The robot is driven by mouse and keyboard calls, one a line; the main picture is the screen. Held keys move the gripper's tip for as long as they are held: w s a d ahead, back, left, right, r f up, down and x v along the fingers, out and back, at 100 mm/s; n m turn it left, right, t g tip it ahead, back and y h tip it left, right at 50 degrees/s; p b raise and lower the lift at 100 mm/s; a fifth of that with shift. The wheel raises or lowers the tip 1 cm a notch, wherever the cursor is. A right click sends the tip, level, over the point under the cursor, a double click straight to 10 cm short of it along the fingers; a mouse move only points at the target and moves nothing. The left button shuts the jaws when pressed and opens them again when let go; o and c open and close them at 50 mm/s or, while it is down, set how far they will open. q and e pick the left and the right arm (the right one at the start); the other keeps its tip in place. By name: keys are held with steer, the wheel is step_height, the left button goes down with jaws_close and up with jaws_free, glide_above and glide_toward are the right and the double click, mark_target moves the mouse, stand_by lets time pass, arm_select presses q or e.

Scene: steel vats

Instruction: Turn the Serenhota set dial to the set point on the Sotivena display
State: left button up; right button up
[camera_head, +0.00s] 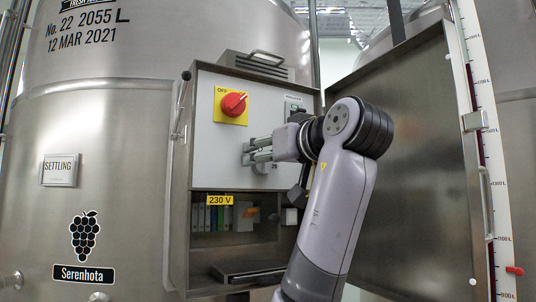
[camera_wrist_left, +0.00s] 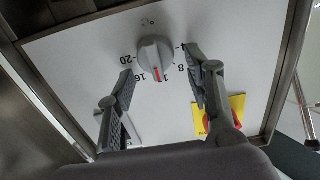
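The set dial (camera_wrist_left: 155,55) is a round grey knob on the white panel of the cabinet at the Serenhota vat (camera_head: 100,180). In the left wrist view its red pointer lies between 16 and a partly covered number beginning with 1. The dial (camera_head: 262,168) is mostly hidden behind my fingers in the head view. My left gripper (camera_wrist_left: 159,65) is open, one finger on each side of the dial, with visible gaps; it also shows in the head view (camera_head: 249,153). No Sotivena name or readable display is in view. My right gripper is not in view.
A red switch (camera_head: 234,104) on a yellow plate sits above left of the dial. A small panel unit (camera_head: 294,104) is partly hidden by my arm. The open cabinet door (camera_head: 415,160) stands right of my arm. A shelf bay labelled 230 V (camera_head: 220,200) is below.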

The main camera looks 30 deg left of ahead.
arm_select(q)
steer(key=c, duration=1)
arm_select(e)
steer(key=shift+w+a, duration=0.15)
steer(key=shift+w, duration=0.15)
arm_select(q)
steer(key=shift+c, duration=0.2)
steer(key=shift+w+d+f+m+b, duration=0.1)
steer(key=shift+w+m+b, duration=0.2)
steer(key=shift+m, duration=1.15)
steer(key=shift+w+d+f+m+b, duration=0.15)
steer(key=shift+m+b, duration=0.3)
steer(key=shift+m, duration=1.05)
steer(key=shift+w+f+m+b, duration=0.15)
steer(key=shift+m+b, duration=0.2)
steer(key=shift+m, duration=1.1)
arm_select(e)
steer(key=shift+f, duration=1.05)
arm_select(q)
steer(key=o, duration=1.1)
steer(key=shift+w+d, duration=0.1)
steer(key=shift+o, duration=0.4)
steer(key=shift+r, duration=0.1)
